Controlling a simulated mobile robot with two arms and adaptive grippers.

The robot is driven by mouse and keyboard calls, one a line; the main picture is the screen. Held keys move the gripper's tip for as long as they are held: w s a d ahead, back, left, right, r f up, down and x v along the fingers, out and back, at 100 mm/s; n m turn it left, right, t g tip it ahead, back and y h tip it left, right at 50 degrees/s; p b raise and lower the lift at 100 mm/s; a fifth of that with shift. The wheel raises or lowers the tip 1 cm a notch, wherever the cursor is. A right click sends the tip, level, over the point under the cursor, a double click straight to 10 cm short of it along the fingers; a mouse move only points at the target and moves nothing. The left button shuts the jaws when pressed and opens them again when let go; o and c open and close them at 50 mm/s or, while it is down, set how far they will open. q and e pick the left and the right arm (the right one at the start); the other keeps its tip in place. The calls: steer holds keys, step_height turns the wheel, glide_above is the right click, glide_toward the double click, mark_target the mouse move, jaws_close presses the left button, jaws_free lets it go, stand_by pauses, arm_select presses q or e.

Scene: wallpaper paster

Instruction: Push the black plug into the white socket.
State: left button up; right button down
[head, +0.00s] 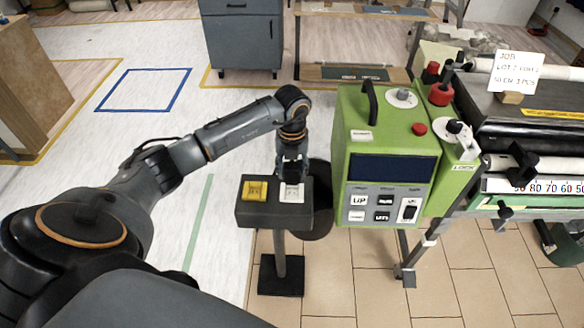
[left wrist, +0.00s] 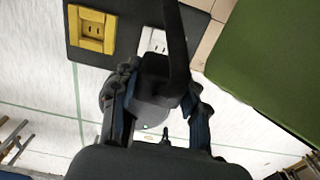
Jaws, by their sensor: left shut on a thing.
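My left gripper (head: 292,168) is just above and behind the white socket (head: 291,193) on a dark box (head: 272,216). In the left wrist view the left gripper (left wrist: 160,98) is shut on the black plug (left wrist: 155,90), with a finger on each side. A thick black cord (left wrist: 177,45) runs from the plug across the picture. The white socket (left wrist: 152,40) shows beyond the plug, partly covered by plug and cord. I cannot tell whether the plug touches it. My right gripper is not in view.
A yellow socket (head: 254,190) sits left of the white one on the same box. A green machine (head: 387,150) with a display and switches stands close on the right. A dark bin (head: 318,200) stands behind the box. The floor at left is open.

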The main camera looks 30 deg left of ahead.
mark_target(292, 182)
arm_select(q)
steer(key=shift+f+b, duration=0.85)
steer(key=shift+f, duration=0.7)
stand_by(0.5)
steer(key=shift+s+f+b, duration=0.1)
steer(key=shift+f+b, duration=0.55)
steer(key=shift+f, duration=0.5)
steer(key=o, duration=1.4)
steer(key=shift+f, duration=0.1)
steer(key=shift+c, duration=0.2)
steer(key=shift+r, duration=0.25)
step_height(292, 182, up, 12)
steer(key=shift+f, duration=0.2)
steer(key=shift+d, duration=0.1)
